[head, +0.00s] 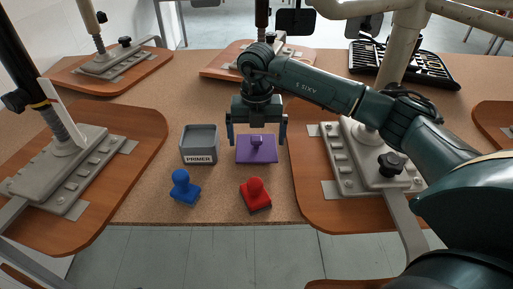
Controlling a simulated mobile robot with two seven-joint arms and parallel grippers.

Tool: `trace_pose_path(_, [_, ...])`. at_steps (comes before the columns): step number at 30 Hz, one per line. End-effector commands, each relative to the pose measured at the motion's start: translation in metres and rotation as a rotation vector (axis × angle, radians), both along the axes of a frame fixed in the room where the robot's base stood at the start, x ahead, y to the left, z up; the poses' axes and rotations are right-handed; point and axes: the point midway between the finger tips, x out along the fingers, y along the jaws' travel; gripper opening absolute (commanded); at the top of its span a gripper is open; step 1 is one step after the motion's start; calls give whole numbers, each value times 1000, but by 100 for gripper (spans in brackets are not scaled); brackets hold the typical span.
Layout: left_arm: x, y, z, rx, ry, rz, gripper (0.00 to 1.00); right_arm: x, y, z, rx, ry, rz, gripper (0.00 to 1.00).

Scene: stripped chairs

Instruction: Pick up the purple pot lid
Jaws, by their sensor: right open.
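The purple pot lid (257,155) is a flat purple square with a small round knob on top. It lies on the brown table in the middle of the head view. My right gripper (257,141) is open above it, pointing down, with one finger to each side of the knob. I cannot tell whether the fingers touch the lid. A grey square pot (199,146) with lettering on its front stands just left of the lid. My left gripper is out of the picture.
A blue knobbed piece (184,188) and a red knobbed piece (256,194) stand near the front edge. Wooden boards with grey metal bases (62,168) flank the work area on both sides. A black tray (408,66) lies at the back right.

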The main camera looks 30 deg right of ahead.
Motion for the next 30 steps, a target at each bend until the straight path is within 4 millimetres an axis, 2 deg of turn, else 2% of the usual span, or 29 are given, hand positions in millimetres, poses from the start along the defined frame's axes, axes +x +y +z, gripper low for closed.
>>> trace_pose_path(3, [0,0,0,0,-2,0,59,0,1,-14,0,1,2,100])
trace_pose_path(10, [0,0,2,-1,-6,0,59,0,1,-15,1,0,2,99])
trace_pose_path(20, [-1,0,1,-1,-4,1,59,0,1,-15,1,0,2,72])
trace_pose_path(27, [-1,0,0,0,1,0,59,0,0,-13,0,-1,2,71])
trace_pose_path(30, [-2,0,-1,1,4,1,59,1,0,-5,0,-4,1,71])
